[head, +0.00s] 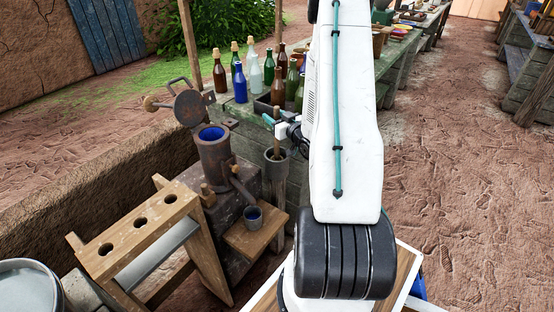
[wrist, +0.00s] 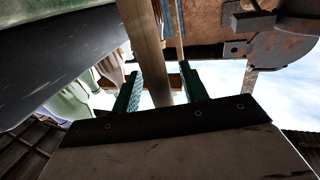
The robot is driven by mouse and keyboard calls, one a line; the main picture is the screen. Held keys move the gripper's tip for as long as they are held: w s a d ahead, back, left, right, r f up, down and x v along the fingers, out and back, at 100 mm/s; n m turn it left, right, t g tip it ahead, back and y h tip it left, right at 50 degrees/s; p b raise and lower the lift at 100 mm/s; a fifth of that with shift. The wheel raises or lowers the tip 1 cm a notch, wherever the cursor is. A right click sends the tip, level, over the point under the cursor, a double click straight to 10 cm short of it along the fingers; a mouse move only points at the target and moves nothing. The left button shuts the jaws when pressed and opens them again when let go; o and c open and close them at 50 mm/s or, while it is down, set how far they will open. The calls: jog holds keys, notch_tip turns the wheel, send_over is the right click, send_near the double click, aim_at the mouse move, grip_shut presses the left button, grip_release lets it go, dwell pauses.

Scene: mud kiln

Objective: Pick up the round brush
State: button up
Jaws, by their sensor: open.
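The round brush (head: 276,149) seems to be the wooden-handled tool standing handle up in a small grey pot (head: 277,165) in the head view; its head is hidden in the pot. My gripper (head: 272,122) is at the upper part of the handle, partly hidden behind my white arm. In the wrist view my gripper (wrist: 160,88) has its two green fingers apart. A wooden shaft (wrist: 147,45), apparently the brush handle, passes between them with gaps on both sides.
Several bottles (head: 240,83) stand on the bench just behind my gripper. A rusty furnace-like device (head: 214,162) with a raised round lid (head: 190,108) is close on the left. A wooden rack with holes (head: 140,222) and a small cup (head: 253,215) are nearer. Open ground lies right.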

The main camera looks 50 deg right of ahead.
jog(key=shift+w+d, duration=0.1)
jog(key=shift+w, duration=0.4)
jog(key=shift+c, duration=0.3)
grip_shut()
jog(key=shift+r, duration=0.1)
